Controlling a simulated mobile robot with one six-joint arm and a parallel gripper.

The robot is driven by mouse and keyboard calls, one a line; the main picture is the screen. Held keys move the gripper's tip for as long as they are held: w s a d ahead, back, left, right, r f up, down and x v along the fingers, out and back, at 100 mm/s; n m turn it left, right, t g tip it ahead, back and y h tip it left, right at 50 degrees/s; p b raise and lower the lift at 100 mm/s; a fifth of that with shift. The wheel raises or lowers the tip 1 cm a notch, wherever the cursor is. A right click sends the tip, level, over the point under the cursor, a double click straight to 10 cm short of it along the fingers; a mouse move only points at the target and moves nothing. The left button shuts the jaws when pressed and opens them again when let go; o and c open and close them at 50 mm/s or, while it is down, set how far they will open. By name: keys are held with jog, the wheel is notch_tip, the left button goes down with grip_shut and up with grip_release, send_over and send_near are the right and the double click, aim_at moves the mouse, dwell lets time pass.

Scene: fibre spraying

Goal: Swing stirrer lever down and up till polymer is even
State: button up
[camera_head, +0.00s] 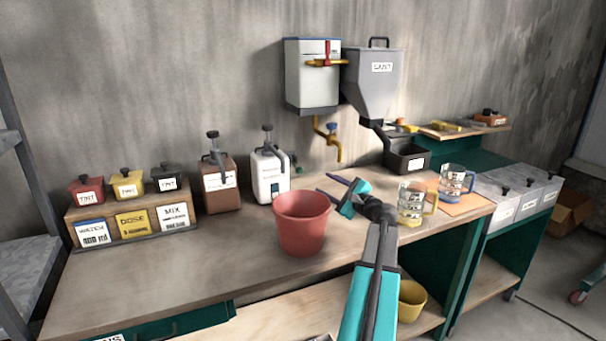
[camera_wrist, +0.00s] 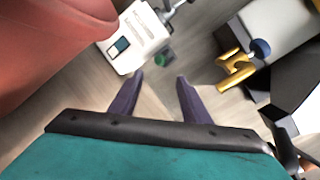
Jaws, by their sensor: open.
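A white canister (camera_head: 270,176) with a dark top knob and a printed label stands on the bench behind the red bucket (camera_head: 301,222). A dark lever (camera_head: 284,161) shows at its upper right side; I cannot read whether its label says polymer. The canister (camera_wrist: 136,38) also shows in the wrist view, with a small green part (camera_wrist: 163,59) beside it. My gripper (camera_head: 325,184) is open and empty, right of the red bucket and in front of the canister. In the wrist view its purple fingers (camera_wrist: 160,76) are apart, with bare bench between them. Any polymer inside is hidden.
A brown canister (camera_head: 218,186) stands left of the white one. A wall tank (camera_head: 312,75) with a yellow tap (camera_head: 328,138) and a grey hopper (camera_head: 372,85) are behind. Two measuring jugs (camera_head: 411,203) (camera_head: 456,183) stand right. The bench's front left is clear.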

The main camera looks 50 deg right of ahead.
aim_at(302, 172)
jog(key=shift+p+x, duration=1.2)
jog(key=shift+x, duration=5.75)
grip_shut()
